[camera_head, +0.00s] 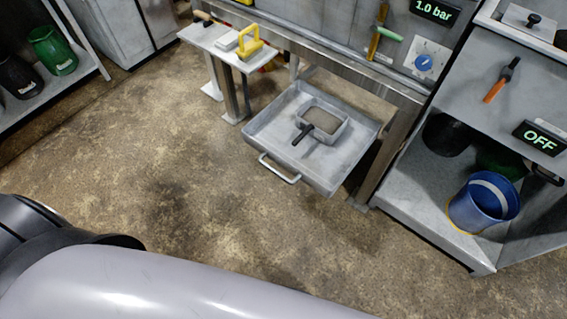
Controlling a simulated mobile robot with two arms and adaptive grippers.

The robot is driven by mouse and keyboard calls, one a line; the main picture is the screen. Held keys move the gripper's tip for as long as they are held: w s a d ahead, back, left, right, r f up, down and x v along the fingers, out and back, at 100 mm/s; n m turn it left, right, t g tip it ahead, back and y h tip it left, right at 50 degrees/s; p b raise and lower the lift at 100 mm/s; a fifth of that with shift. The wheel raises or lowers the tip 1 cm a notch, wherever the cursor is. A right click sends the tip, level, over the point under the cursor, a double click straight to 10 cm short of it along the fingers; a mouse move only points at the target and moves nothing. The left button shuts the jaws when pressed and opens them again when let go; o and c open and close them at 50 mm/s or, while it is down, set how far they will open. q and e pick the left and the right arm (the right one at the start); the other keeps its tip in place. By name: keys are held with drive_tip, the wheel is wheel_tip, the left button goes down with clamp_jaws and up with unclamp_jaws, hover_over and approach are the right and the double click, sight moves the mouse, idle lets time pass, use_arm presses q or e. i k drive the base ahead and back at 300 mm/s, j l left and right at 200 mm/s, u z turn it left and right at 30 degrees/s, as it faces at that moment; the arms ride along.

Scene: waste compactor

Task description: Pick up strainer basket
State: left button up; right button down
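The strainer basket (324,122) is a small square grey box with a mesh-like bottom and a short dark handle. It sits inside a wide, shallow grey metal tray (348,164) with a loop handle at its front, low under the machine's frame. Neither of my grippers is in view. Smooth grey and dark parts, which look like my own body, fill the bottom left of the view and are well apart from the basket.
A blue bucket (483,203) stands on the low shelf at the right. A small bench (207,36) with a yellow-handled item (250,42) is left of the tray. Green (53,50) and black (17,76) buckets stand far left. The brown floor (165,150) between is clear.

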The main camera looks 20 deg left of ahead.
sight(318, 119)
drive_tip(key=u, duration=2.7)
drive_tip(key=z, duration=0.9)
drive_tip(key=i+l+z, duration=0.2)
drive_tip(key=z, duration=0.25)
drive_tip(key=i+l+z, duration=0.15)
drive_tip(key=z, duration=0.3)
drive_tip(key=i+z, duration=0.45)
drive_tip(key=k, duration=0.1)
